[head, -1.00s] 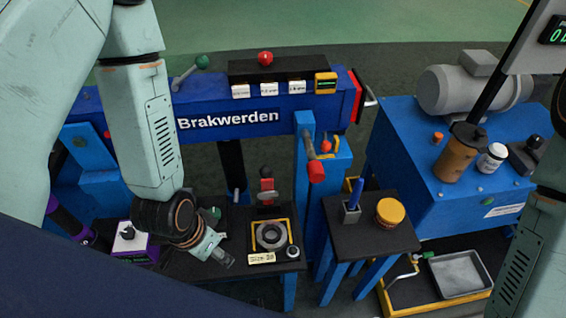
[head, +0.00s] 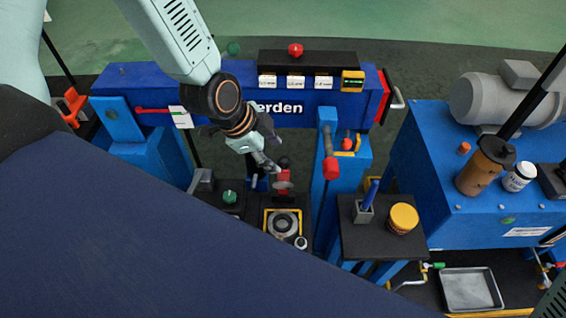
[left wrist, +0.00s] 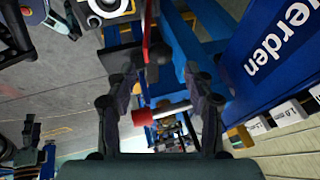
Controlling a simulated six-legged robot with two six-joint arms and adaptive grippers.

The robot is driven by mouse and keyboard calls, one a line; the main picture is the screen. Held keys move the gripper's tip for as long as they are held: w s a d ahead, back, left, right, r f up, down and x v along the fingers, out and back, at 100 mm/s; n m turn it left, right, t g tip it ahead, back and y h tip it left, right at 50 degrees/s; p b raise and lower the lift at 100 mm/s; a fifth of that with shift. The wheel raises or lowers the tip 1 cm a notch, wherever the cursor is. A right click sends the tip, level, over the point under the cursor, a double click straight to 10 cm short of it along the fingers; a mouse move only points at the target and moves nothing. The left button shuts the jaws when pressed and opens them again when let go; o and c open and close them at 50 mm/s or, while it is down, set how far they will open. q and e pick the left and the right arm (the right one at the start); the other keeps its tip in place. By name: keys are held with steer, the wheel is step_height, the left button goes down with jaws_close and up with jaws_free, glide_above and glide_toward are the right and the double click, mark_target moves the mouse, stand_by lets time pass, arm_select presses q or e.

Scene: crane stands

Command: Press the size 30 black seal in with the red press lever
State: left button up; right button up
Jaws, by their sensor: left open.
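A small press with a red lever (head: 284,178) and a black knob stands at the back of the black bench. Its red lever also shows upright in the left wrist view (left wrist: 147,32). In front of it, a round grey and black ring (head: 283,224) sits in a yellow-edged holder; I cannot tell the seal from its seat. My left gripper (head: 268,160) is open and empty, just above and left of the press, partly covering it. In the left wrist view, the lever and its black knob show near the open fingertips (left wrist: 165,75).
A red-ended handle (head: 331,168) sticks out from a blue post right of the press. A small black table (head: 375,240) holds a blue pen in a holder and a yellow-lidded jar (head: 403,218). A blue beam (head: 215,95) spans behind. A green knob (head: 230,197) stands left of the ring.

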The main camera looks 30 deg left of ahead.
mark_target(283, 160)
arm_select(q)
steer(key=shift+b+x, duration=0.5)
steer(key=shift+x, duration=1.85)
steer(key=shift+w+d, duration=0.1)
steer(key=shift+c, duration=0.2)
jaws_close()
